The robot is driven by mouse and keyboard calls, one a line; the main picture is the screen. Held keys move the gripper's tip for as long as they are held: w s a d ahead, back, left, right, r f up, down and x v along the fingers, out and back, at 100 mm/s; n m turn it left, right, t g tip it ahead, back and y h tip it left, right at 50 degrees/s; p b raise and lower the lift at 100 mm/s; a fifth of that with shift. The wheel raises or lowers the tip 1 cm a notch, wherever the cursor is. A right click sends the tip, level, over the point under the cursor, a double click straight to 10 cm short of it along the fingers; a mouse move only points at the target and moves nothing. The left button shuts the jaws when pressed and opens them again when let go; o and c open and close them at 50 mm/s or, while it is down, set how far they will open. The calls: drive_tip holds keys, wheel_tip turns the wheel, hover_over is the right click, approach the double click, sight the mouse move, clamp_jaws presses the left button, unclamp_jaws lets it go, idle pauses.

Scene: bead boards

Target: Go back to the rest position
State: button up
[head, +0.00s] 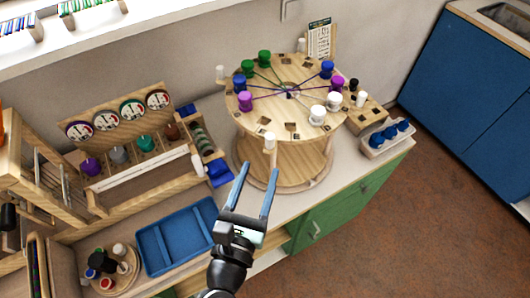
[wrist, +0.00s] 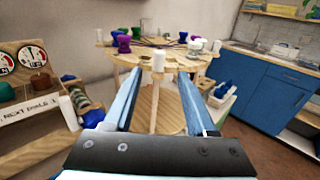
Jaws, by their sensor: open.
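My gripper (head: 256,184) is open and empty, in front of a round two-tier wooden stand. It also shows in the wrist view (wrist: 158,98), its two blue fingers spread apart. The stand's round top (head: 283,75) carries purple, green, blue and white spools around its rim, with threads running to the centre. A white peg (head: 270,141) stands at the stand's near edge, just beyond the fingertips. In the wrist view this white peg (wrist: 158,62) appears between the fingers, farther off. I see no contact between the fingers and the peg.
A blue tray (head: 176,236) lies on the counter left of my gripper. A wooden rack with dials (head: 107,118) stands farther left. A small round caddy (head: 110,268) sits at lower left. A holder with blue pieces (head: 386,139) is at right. Open floor (head: 440,200) lies right of the green cabinet.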

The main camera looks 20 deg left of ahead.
drive_tip(key=shift+s, duration=0.1)
drive_tip(key=w+d+r+n+t+y, duration=0.1)
drive_tip(key=w+d+r+n+y, duration=0.15)
drive_tip(key=r+n, duration=0.65)
drive_tip(key=w+d+r+n+t+y, duration=0.1)
drive_tip(key=w+r+n, duration=0.2)
drive_tip(key=r+n, duration=0.65)
drive_tip(key=w+d+r+n+t+y, duration=0.1)
drive_tip(key=w+d+r+n+y, duration=0.1)
drive_tip(key=r+n, duration=0.7)
drive_tip(key=s+d+r+n+t+h, duration=0.2)
drive_tip(key=r, duration=0.6)
drive_tip(key=s+d+r+n+t+h, duration=0.2)
drive_tip(key=s+d+r+h, duration=0.1)
drive_tip(key=r, duration=0.5)
drive_tip(key=s+d+r+n+t+h, duration=0.2)
drive_tip(key=d+r+n+h, duration=0.1)
drive_tip(key=r, duration=0.4)
drive_tip(key=shift+s+r+t, duration=0.3)
drive_tip(key=shift+s+r, duration=0.1)
